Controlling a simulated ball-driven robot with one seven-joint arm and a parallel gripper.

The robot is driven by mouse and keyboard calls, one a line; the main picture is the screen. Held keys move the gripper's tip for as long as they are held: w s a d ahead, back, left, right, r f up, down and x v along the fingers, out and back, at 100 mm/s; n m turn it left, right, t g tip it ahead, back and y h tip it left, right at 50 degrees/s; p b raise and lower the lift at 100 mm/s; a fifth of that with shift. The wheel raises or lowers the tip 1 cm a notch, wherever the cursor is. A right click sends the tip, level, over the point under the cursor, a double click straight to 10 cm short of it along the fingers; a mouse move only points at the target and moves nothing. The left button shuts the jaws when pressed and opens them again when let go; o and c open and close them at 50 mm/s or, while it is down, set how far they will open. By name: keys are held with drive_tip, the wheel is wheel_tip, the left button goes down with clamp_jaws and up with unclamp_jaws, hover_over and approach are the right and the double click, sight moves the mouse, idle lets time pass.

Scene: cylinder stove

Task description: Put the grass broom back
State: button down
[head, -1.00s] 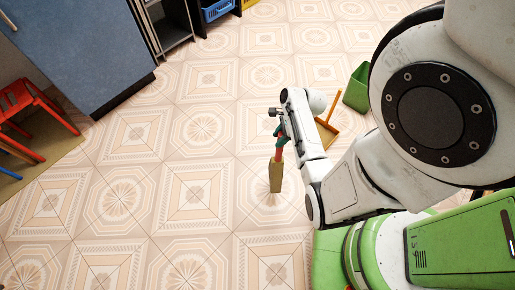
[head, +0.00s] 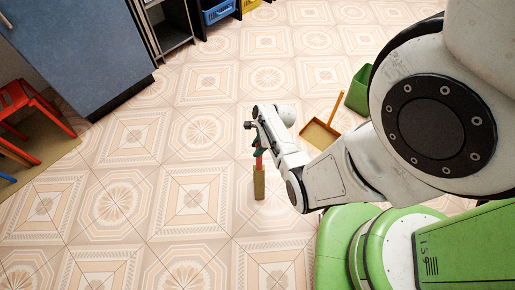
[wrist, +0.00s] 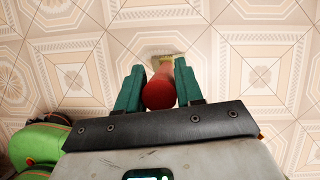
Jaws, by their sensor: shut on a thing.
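The grass broom (head: 259,183) hangs upright from my gripper (head: 259,149), its straw-coloured brush end down and its red handle up. In the wrist view the red handle end of the broom (wrist: 159,92) sits between the two green fingers of my gripper (wrist: 160,88), which is shut on it. Part of the straw brush shows beyond the handle there. In the head view my wrist partly hides the handle. I cannot tell whether the brush touches the floor.
A tan dustpan (head: 319,134) with an orange handle lies on the floor, beside a green bin (head: 359,90). A blue cabinet (head: 75,50) and a red stool (head: 35,110) stand at the left. Blue (head: 218,11) and yellow crates are at the back. The tiled floor between is clear.

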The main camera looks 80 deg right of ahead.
drive_tip(key=shift+f, duration=0.15)
drive_tip(key=c, duration=0.7)
unclamp_jaws()
drive_tip(key=p+v, duration=0.4)
drive_tip(key=v, duration=0.8)
drive_tip(key=w+a+r+n+g, duration=0.1)
drive_tip(key=a+r+n, duration=0.4)
drive_tip(key=a+n, duration=0.3)
drive_tip(key=w+a+r+n+g+h, duration=0.1)
drive_tip(key=a+r+n, duration=0.3)
drive_tip(key=a+n, duration=0.5)
drive_tip(key=w+a+r+n+g, duration=0.1)
drive_tip(key=a+r+n, duration=0.4)
drive_tip(key=a+n, duration=0.4)
drive_tip(key=shift+w+a+r+n+g+h, duration=0.1)
drive_tip(key=shift+r+n+h, duration=0.05)
drive_tip(key=shift+n, duration=0.8)
drive_tip(key=shift+w+a+r+n+g+h, duration=0.1)
drive_tip(key=shift+n, duration=0.9)
drive_tip(key=shift+w+a+r+n+g+h, duration=0.1)
drive_tip(key=shift+r+n+h, duration=0.05)
drive_tip(key=shift+n, duration=0.8)
